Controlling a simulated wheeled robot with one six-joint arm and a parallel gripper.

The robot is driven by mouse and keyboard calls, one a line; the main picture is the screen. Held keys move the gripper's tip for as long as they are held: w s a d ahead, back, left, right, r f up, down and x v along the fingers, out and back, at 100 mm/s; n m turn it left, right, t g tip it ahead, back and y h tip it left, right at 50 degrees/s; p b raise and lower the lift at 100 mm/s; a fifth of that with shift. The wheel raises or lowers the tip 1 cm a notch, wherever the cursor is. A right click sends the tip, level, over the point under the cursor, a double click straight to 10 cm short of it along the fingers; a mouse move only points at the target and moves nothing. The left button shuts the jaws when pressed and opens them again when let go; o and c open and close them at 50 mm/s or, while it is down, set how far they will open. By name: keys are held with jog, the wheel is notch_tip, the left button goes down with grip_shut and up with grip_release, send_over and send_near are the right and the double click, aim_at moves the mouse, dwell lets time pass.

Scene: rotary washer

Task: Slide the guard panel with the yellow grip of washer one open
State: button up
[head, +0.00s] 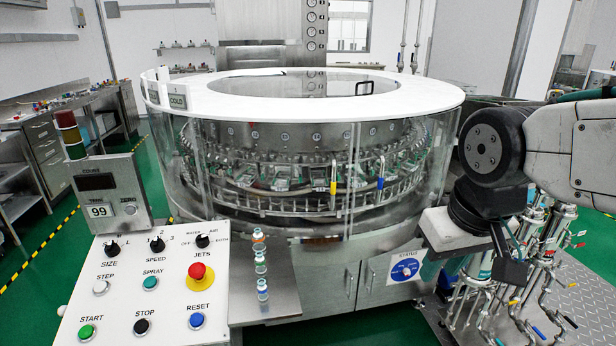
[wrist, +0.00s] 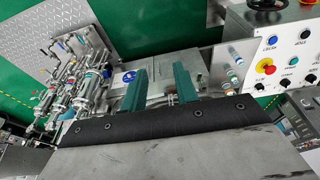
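The washer (head: 400,95) is a large round drum with a white top ring and clear curved guard panels. The guard panel with the yellow grip (head: 333,188) is the clear front one (head: 300,208); bottle holders show through it. A blue grip (head: 381,183) stands just right of the yellow one, near a vertical panel edge. My gripper (head: 453,268) hangs right of and below both grips, in front of the lower cabinet, apart from the panel. In the wrist view its two teal fingers (wrist: 160,75) are spread with nothing between them. The yellow grip is not visible there.
A control panel (head: 150,290) with knobs, buttons and a red stop button stands front left. Small bottles (head: 260,262) stand on a metal shelf beside it. Pipes and valves (head: 545,250) crowd the right side over a metal floor plate (head: 580,270).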

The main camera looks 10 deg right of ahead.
jog(key=w+f+t, duration=0.2)
jog(key=w+t, duration=0.2)
jog(key=w, duration=0.9)
jog(key=w+f+t, duration=0.2)
jog(key=w+t, duration=0.2)
jog(key=w, duration=0.9)
jog(key=n+t+y, duration=0.1)
jog(key=t+y, duration=0.1)
jog(key=t, duration=0.5)
send_near(334, 178)
jog(key=w, duration=0.8)
jog(key=w+a, duration=0.1)
jog(key=w, duration=0.1)
jog(key=shift+w+f, duration=0.15)
jog(key=shift+w, duration=0.15)
grip_shut()
